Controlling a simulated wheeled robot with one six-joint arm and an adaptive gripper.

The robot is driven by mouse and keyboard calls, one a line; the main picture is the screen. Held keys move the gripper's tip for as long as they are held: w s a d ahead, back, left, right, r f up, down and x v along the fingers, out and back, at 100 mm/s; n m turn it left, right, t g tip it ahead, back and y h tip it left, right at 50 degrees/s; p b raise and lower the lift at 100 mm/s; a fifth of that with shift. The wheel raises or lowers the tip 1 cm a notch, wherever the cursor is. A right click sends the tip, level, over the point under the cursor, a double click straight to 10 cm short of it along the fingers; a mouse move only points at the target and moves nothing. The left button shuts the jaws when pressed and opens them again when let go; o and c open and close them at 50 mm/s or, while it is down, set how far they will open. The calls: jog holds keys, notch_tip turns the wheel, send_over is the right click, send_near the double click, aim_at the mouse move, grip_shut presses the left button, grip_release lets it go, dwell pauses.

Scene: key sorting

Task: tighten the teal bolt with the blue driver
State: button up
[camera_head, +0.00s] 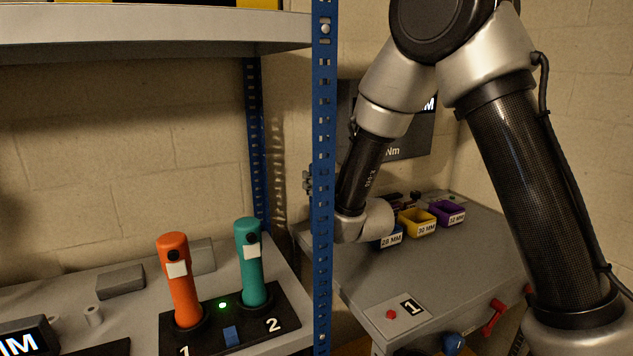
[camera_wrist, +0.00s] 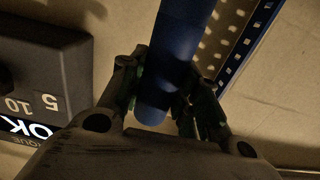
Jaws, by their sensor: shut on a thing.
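My gripper (camera_wrist: 163,88) is shut on a blue cylinder, which looks like the handle of the blue driver (camera_wrist: 180,35). The driver runs up out of the top of the wrist view, so its tip is not seen. In the head view my gripper is mostly hidden around the blue post. I cannot make out a teal bolt for certain in either view. A teal upright handle (camera_head: 251,275) with a black dot and white label stands at the spot marked 2 on a black base (camera_head: 290,318). An orange handle (camera_head: 181,290) stands at spot 1.
A blue perforated post (camera_head: 322,130) stands between the left bench and right table. A dark box reading OK (camera_wrist: 45,75) is near my gripper.

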jog(key=shift+f, duration=0.55)
dwell(2.5)
jog(key=shift+r, duration=3.1)
